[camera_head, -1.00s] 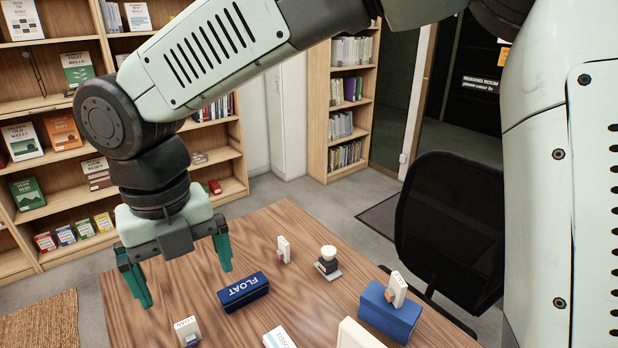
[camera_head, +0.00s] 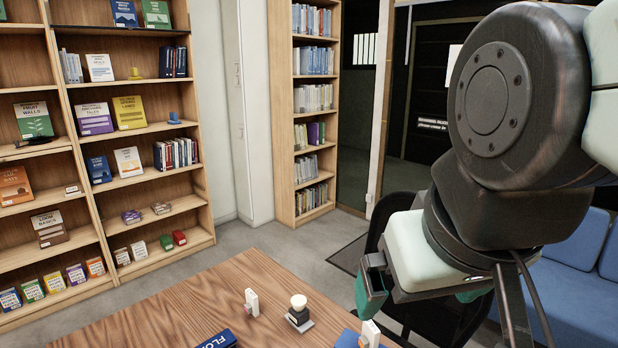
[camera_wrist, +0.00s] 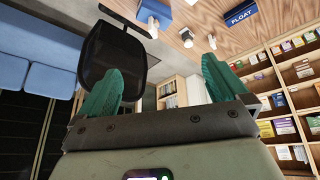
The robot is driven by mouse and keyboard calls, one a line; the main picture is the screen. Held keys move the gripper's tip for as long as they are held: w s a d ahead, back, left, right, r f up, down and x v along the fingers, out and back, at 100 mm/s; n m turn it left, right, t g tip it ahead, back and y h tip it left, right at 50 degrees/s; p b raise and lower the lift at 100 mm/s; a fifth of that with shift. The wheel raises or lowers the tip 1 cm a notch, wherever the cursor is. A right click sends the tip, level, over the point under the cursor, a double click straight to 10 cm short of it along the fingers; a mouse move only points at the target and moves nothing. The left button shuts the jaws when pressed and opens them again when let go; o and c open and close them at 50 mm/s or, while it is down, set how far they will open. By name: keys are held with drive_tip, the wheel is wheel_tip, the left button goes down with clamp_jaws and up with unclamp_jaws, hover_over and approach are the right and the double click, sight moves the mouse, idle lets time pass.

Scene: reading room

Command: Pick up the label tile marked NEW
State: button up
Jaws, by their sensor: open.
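No tile with a readable NEW shows in any view now. A small white tile (camera_head: 252,302) stands upright on the wooden table, its face turned away. A second white tile (camera_head: 370,333) stands on or against a blue block (camera_head: 347,339) at the bottom edge. My gripper (camera_head: 424,290) is open and empty, raised at the right beyond the table area, apart from both tiles. In the wrist view, turned upside down, my gripper's green fingers (camera_wrist: 163,85) are spread with nothing between them. The tiles (camera_wrist: 212,42) and the blue block (camera_wrist: 155,11) lie beyond them.
A stamp-like object with a pale knob (camera_head: 299,309) stands between the tiles. A blue FLOAT box (camera_head: 217,341) is cut off at the bottom. A black chair (camera_wrist: 112,52) is close to my gripper. Bookshelves (camera_head: 125,181) line the back; a blue sofa (camera_head: 565,290) is right.

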drive_tip(key=shift+s+d+m, duration=0.3)
drive_tip(key=shift+m, duration=0.2)
drive_tip(key=shift+c, duration=0.5)
drive_tip(key=c, duration=0.3)
drive_tip(key=shift+w, duration=0.1)
